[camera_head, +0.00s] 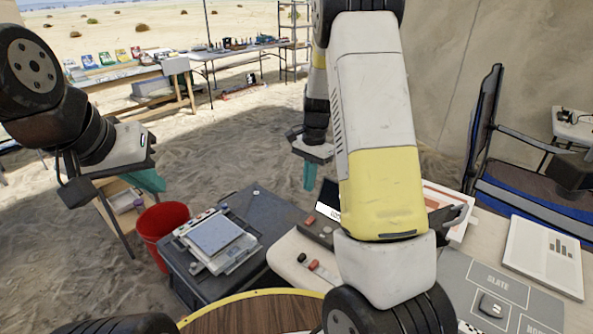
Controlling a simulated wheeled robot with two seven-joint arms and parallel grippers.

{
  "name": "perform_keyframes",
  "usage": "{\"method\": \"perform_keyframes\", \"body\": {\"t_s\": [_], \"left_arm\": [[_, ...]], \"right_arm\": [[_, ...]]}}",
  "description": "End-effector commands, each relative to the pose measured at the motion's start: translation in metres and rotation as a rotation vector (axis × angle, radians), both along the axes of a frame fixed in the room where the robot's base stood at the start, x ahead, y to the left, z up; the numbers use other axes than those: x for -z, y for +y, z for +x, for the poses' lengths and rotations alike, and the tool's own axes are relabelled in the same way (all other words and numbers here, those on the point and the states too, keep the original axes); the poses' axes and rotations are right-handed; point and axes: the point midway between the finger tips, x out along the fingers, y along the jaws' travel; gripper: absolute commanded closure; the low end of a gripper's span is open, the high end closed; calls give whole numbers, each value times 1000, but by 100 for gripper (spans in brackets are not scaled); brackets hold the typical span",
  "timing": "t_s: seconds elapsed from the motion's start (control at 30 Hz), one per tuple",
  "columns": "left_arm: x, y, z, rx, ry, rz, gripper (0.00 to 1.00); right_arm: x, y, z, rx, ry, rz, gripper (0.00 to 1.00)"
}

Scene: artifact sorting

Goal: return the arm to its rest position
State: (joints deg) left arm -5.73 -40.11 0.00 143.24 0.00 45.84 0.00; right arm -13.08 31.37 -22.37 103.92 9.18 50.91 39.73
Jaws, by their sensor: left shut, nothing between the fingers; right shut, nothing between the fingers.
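My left gripper (147,181) is at the left, with its teal fingers shut and empty. It hangs in the air above and left of the red bucket. My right gripper (310,176) is near the middle, behind my large white and yellow arm link. My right arm covers much of the table's middle.
A red bucket (162,222) stands beside a dark case (258,205) bearing a white device (216,240). The right table holds a grey mat (459,293) with a dark object (492,305) and a white booklet (543,256). A blue folding chair (530,203) stands behind. Open sand lies beyond.

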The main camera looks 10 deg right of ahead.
Motion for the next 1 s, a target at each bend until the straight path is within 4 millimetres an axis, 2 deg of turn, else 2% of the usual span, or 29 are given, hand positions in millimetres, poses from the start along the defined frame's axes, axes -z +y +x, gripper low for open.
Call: {"method": "perform_keyframes", "body": {"t_s": [0.13, 0.27, 0.4, 0.6, 0.8, 1.0], "left_arm": [[0, 0, 0, 0, 0, 0, 100], [0, 0, 0, 0, 0, 0, 100], [0, 0, 0, 0, 0, 0, 100], [0, 0, 0, 0, 0, 0, 100], [0, 0, 0, 0, 0, 0, 100], [0, 0, 0, 0, 0, 0, 100]], "right_arm": [[-17, 2, -5, -28, -29, 19, 100], [-58, 9, -23, -112, -106, 61, 100], [-110, 17, -56, -252, -221, 97, 100], [-168, 28, -112, -465, -393, 94, 100], [-204, 36, -174, -681, -556, 25, 100], [-215, 40, -221, -846, -668, -74, 100]]}}
